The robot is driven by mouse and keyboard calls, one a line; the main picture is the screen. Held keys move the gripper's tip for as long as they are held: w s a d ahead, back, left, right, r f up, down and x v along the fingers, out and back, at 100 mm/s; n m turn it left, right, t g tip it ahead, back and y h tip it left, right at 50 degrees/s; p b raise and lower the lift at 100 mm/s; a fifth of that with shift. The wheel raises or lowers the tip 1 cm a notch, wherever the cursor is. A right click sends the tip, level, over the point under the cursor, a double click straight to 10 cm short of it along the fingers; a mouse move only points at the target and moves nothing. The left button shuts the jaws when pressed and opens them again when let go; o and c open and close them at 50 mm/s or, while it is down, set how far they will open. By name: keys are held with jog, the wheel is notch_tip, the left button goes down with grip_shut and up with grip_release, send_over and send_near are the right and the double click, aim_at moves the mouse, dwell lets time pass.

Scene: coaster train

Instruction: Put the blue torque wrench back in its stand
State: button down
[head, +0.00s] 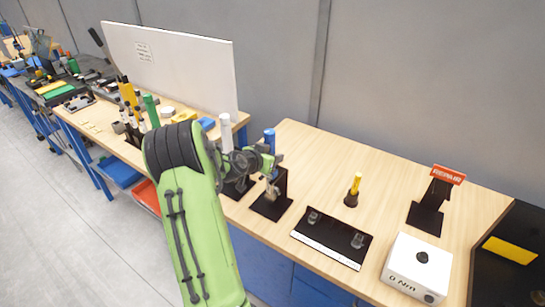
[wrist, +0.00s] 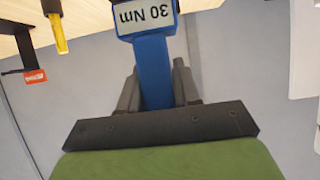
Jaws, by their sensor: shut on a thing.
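The blue torque wrench (head: 269,137) is upright in my gripper (head: 271,161), its blue top showing above the fingers in the head view. In the wrist view its blue handle (wrist: 153,65) runs between my two dark fingers, and a white "30 Nm" label (wrist: 144,14) faces the camera. My gripper is shut on the handle. A black stand (head: 279,183) with a flat base is directly below and behind the gripper. The wrench's lower end is close to this stand, but I cannot tell whether it is seated in it.
A white-topped tool (head: 227,130) stands just left of my gripper. A yellow tool (head: 355,184), a black tray (head: 333,237), a white "0 Nm" box (head: 418,267) and a red "REPAIR" sign (head: 448,174) are to the right. Bare wooden tabletop (head: 315,165) lies between.

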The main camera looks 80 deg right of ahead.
jog(key=shift+f+b, duration=0.3)
jog(key=shift+b, duration=0.2)
jog(key=c, duration=0.7)
grip_release()
jog(key=shift+a+f, duration=0.1)
jog(key=shift+a, duration=0.05)
jog(key=b+v, duration=0.1)
jog(key=v, duration=1.4)
jog(key=shift+w+a+r+b, duration=0.1)
jog(key=shift+a+r+b, duration=0.1)
jog(key=shift+r+b, duration=0.1)
